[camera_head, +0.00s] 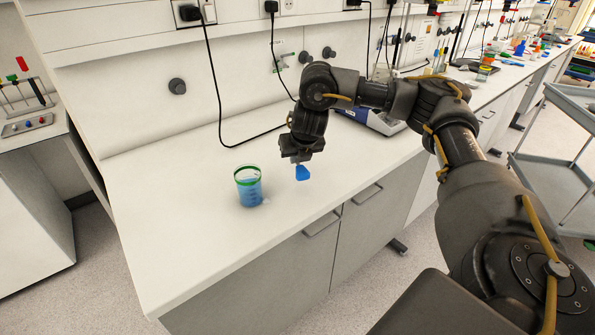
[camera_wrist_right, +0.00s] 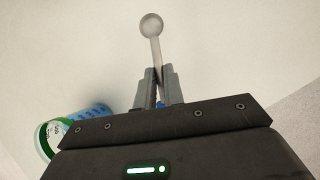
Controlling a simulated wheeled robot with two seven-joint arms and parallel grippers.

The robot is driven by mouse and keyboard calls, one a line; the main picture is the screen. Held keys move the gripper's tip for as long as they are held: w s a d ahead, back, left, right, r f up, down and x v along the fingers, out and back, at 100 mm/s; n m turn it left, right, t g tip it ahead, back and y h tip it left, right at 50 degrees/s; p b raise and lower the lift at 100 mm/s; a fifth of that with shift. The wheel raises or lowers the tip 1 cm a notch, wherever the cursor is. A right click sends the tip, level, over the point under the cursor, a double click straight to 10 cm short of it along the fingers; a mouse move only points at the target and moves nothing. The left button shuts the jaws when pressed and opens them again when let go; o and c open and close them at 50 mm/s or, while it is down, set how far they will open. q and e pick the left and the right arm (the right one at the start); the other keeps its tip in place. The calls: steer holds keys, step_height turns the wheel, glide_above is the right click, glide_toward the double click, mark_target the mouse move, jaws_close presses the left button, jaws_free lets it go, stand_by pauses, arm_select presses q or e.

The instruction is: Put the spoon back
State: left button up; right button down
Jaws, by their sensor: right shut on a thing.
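My right gripper (camera_head: 298,160) is above the white bench top, shut on the spoon. In the right wrist view the spoon's round pale bowl and thin shaft (camera_wrist_right: 155,45) stick out past the closed fingers (camera_wrist_right: 158,88). A bit of blue shows between the fingers there. In the head view a blue part (camera_head: 302,173), seemingly the spoon's handle, shows just below the fingers. A clear beaker (camera_head: 249,188) with a green rim and blue contents stands upright to the left of the gripper, apart from it. It also shows in the right wrist view (camera_wrist_right: 90,117). My left gripper is not in view.
The white bench top (camera_head: 185,235) is clear in front and to the left of the beaker. A blue-and-white device (camera_head: 372,118) stands behind my right arm. A side table at far left holds a rack of tools (camera_head: 25,95). A grey cart (camera_head: 560,150) stands at right.

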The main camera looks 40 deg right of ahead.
mark_target(298, 166)
steer(key=shift+w+d+f, duration=0.25)
steer(key=shift+f, duration=0.15)
step_height(298, 166, down, 3)
steer(key=shift+w+d+r+p, duration=0.1)
steer(key=shift+d+p, duration=0.05)
steer(key=shift+p, duration=0.15)
steer(key=shift+f, duration=0.3)
steer(key=shift+f, duration=0.1)
steer(key=c, duration=1.5)
jaws_free()
